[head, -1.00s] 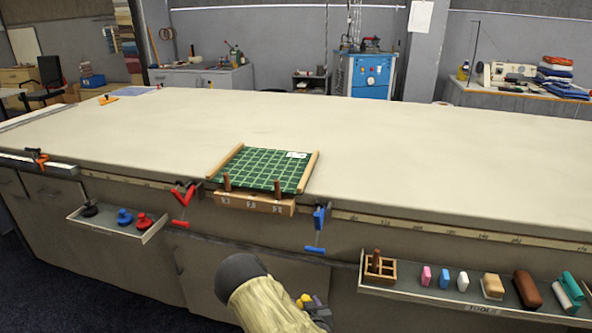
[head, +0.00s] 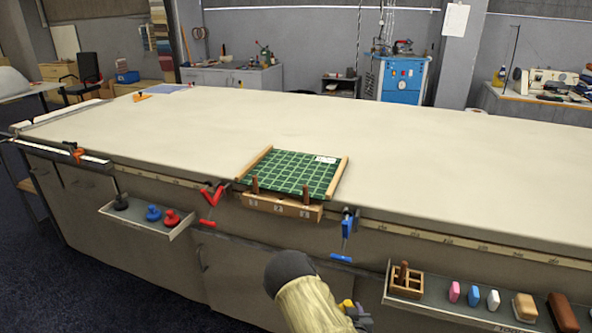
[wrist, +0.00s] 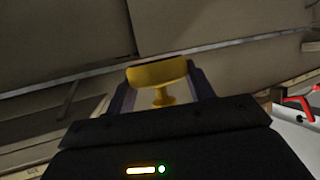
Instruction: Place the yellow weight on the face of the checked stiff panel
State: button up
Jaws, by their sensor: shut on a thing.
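The yellow weight (wrist: 158,75) shows in the wrist view between the two fingers of my gripper (wrist: 160,90). My gripper is shut on it. In the head view, only a small yellow part of the weight (head: 347,303) shows beside my arm, low in front of the table. The checked stiff panel (head: 290,172) is green with pale lines and lies at the table's front edge. It has wooden strips on its left and right sides and a white label near its far right corner. My gripper is below and to the right of the panel, apart from it.
A numbered wooden block (head: 282,206) with upright brown pegs is at the panel's front edge. A red clamp (head: 211,196) and a blue clamp (head: 346,230) flank it. Trays with weights (head: 150,216) and blocks (head: 470,308) hang along the front.

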aim_at(348, 302)
notch_tip(348, 302, up, 15)
jog(key=p, duration=1.4)
jog(key=w+a+r+m+h, duration=0.2)
jog(key=a+r, duration=0.7)
jog(key=r, duration=0.3)
jog(key=w+a+r+m+h, duration=0.1)
jog(key=w+a+r+h, duration=0.1)
jog(key=a+r, duration=0.7)
notch_tip(348, 302, up, 3)
jog(key=shift+r+m+g, duration=0.1)
jog(key=shift+m+g, duration=0.2)
jog(key=shift+m, duration=0.1)
